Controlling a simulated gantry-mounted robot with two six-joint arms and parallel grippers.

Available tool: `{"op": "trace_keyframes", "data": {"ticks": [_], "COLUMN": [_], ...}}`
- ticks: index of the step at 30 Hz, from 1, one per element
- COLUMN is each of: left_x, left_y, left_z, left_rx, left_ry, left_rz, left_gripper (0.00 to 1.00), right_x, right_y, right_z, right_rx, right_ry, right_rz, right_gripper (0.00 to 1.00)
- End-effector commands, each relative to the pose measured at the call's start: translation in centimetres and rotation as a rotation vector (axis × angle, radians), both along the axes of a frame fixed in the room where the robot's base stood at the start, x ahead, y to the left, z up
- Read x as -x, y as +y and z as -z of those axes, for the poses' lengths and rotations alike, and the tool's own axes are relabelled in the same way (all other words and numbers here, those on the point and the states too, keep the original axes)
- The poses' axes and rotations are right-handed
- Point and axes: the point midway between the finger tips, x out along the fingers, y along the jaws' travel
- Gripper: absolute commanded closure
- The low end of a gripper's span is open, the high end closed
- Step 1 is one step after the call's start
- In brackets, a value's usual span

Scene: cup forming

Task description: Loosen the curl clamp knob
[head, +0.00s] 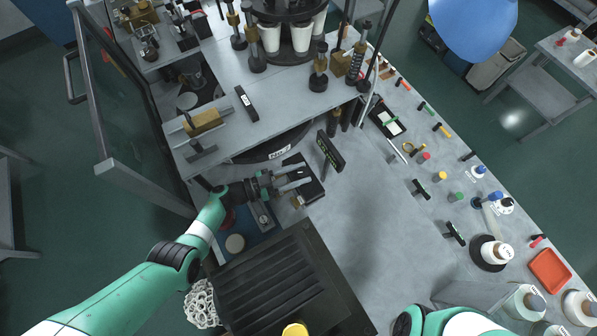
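My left gripper (309,174) reaches in from the left, below the front edge of the raised machine deck. Its two pale fingers point right and stand apart, with no object visible between them. They are over a dark block (309,195) on the lower table, and I cannot tell whether they touch it. No part is clearly recognisable as the curl clamp knob; it may be hidden or too small to tell. My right arm (440,321) shows only at the bottom edge, and its gripper is out of view.
A black ribbed box (270,285) stands below the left gripper. A small dark upright display (330,151) is just right of the fingers. A round turret with white cups (301,37) is on the deck. The grey tabletop (365,225) is clear in the middle; knobs and bottles line its right side.

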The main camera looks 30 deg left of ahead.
Motion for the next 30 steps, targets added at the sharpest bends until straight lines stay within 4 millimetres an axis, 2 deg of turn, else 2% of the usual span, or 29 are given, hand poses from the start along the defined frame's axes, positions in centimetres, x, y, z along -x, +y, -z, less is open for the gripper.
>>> {"op": "trace_keyframes", "data": {"ticks": [1, 4, 5, 11, 16, 22, 30], "left_x": [0.0, 0.0, 0.0, 0.1, 0.4, 0.3, 0.3], "left_y": [0.0, 0.0, 0.0, -0.2, -0.6, -0.7, -0.5], "left_z": [0.0, 0.0, 0.0, -0.3, -0.3, 0.0, 0.0], "left_rx": [0.0, 0.0, 0.0, 0.001, 0.001, 0.0, -0.001], "left_ry": [0.0, 0.0, 0.0, -0.002, -0.001, -0.008, -0.001], "left_rz": [0.0, 0.0, 0.0, -0.036, -0.2, -0.361, -0.408], "left_gripper": [0.79, 0.97, 1.0, 1.0, 1.0, 1.0, 1.0], "right_x": [0.0, 0.0, 0.0, 0.0, 0.0, 0.0, 0.0], "right_y": [0.0, 0.0, 0.0, 0.0, 0.0, 0.0, 0.0], "right_z": [0.0, 0.0, 0.0, -0.7, -2.3, -1.9, -1.8], "right_rx": [0.0, 0.0, 0.0, 0.0, 0.0, 0.0, 0.0], "right_ry": [0.0, 0.0, 0.0, 0.0, 0.0, 0.0, 0.0], "right_rz": [0.0, 0.0, 0.0, 0.0, 0.0, 0.0, 0.0], "right_gripper": [0.5, 0.5, 0.5, 0.5, 0.5, 0.5, 0.5]}}
